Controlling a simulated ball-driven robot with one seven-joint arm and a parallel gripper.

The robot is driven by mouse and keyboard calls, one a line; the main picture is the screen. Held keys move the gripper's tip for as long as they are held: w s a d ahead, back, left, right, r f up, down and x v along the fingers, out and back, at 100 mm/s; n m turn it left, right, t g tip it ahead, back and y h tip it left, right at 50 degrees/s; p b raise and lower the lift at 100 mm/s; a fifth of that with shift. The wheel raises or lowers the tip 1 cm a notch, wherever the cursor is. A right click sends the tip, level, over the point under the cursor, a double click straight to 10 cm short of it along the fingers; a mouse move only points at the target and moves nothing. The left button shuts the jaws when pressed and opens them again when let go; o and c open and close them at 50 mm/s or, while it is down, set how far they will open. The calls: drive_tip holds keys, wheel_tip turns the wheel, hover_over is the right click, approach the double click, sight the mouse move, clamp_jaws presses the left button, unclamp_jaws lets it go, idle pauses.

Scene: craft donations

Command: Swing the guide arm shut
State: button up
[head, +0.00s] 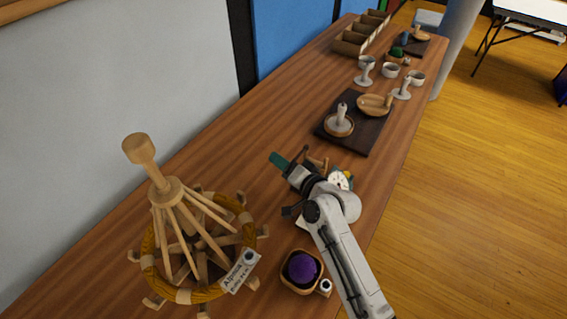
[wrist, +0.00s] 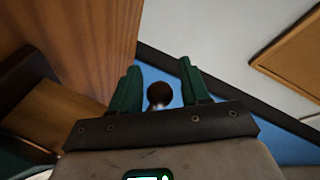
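My gripper (head: 280,160) has green fingers and is over the table beside a small wooden and white device (head: 340,181), probably the winder, which my arm partly hides. In the wrist view the fingers (wrist: 160,88) stand apart. A dark round knob (wrist: 159,94) on a thin metal stem shows between them, with a gap at least on the right; I cannot tell how far beyond the fingertips it is. A dark thin upright piece (head: 303,154) shows just right of the fingers in the head view; I cannot tell if it is the guide arm.
A wooden swift (head: 165,190) with yellow yarn and a paper tag (head: 240,271) stands at left. A wooden bowl (head: 291,287) with purple yarn (head: 302,267) sits in front. A dark board (head: 373,137) with wooden dishes, then cups and boxes, lie farther along the table (head: 238,150).

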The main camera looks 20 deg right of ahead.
clamp_jaws()
idle(0.3)
